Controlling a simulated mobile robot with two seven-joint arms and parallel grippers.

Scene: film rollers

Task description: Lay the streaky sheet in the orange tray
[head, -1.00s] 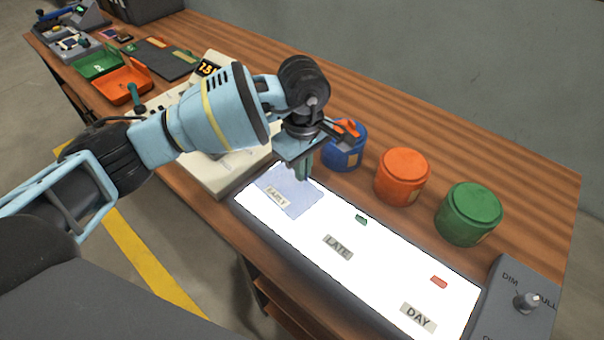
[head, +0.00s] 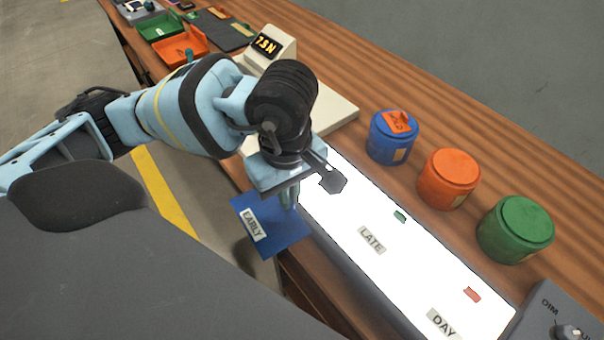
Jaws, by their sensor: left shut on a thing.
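My left gripper (head: 289,203) is shut on the edge of a blue sheet (head: 283,229) with an EARLY label on it. The sheet hangs over the near edge of the light panel, with floor behind it. I cannot make out streaks on it. The orange tray (head: 193,48) is on the bench at the upper left, beyond my left arm, which partly covers its near side. A small dark green item shows at its near edge. My right gripper is not in view.
The lit panel (head: 368,212) carries LATE and DAY labels with small green and red tabs. Blue (head: 388,148), orange (head: 448,180) and green (head: 515,230) canisters stand behind it. A cream device (head: 281,49) with a display and a green tray (head: 157,25) are farther off.

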